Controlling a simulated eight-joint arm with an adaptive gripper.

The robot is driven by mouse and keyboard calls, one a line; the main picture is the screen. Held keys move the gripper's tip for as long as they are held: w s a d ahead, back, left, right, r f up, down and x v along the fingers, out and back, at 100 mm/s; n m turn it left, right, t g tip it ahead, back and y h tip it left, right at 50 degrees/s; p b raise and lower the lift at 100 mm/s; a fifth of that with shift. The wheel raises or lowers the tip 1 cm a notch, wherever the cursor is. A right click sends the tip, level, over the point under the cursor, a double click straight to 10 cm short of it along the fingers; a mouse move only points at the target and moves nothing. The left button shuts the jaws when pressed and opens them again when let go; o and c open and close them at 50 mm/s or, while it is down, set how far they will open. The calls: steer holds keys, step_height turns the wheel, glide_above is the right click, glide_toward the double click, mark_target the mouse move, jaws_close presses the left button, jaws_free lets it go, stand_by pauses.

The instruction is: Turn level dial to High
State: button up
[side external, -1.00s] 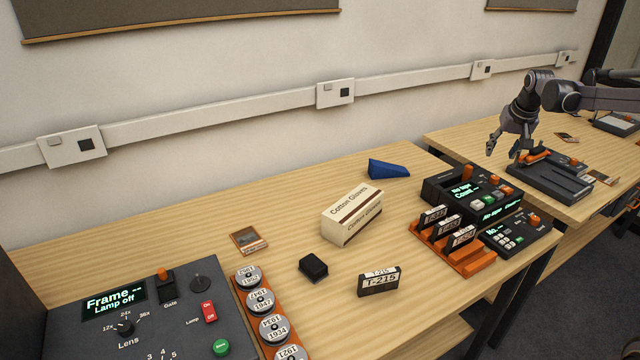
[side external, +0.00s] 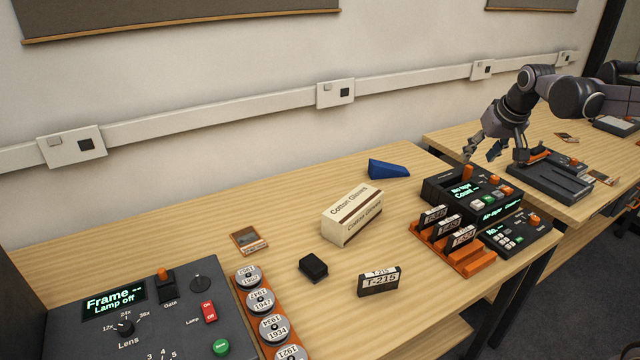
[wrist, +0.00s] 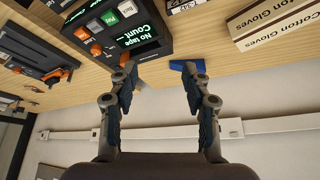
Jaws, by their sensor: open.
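A dark tape unit (side external: 457,185) with a green-lit "No tape / Count --" screen stands at the right end of the near table. It also shows upside down in the wrist view (wrist: 125,44). It carries orange controls, one at its back edge (side external: 468,172) and one near its right side (side external: 495,180). I cannot read which is the level dial or where it points. My gripper (side external: 480,155) is open and empty, above and behind the unit, apart from it. In the wrist view its fingers (wrist: 159,78) are spread, the left fingertip overlapping the unit's edge.
A tape rack (side external: 478,266) and small keypad unit (side external: 513,238) stand in front of the unit. A blue wedge (side external: 388,169) and Cotton Gloves box (side external: 351,217) stand left. A dark flat device (side external: 550,182) lies on the second table. The wall is behind.

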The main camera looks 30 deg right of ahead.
steer(key=shift+s+a+r, duration=0.1)
steer(key=shift+s+a, duration=0.15)
steer(key=shift+a, duration=0.35)
steer(key=shift+s+a+r, duration=0.1)
steer(key=shift+s+a, duration=0.15)
steer(key=shift+a, duration=0.3)
steer(key=shift+d+f, duration=0.1)
steer(key=m+g, duration=0.2)
steer(key=m, duration=0.1)
glide_toward(495, 177)
steer(key=shift+h, duration=0.4)
steer(key=x, duration=0.8)
steer(key=shift+s+a+f, duration=0.1)
steer(key=shift+a+f, duration=0.15)
steer(key=shift+a, duration=0.1)
jaws_close()
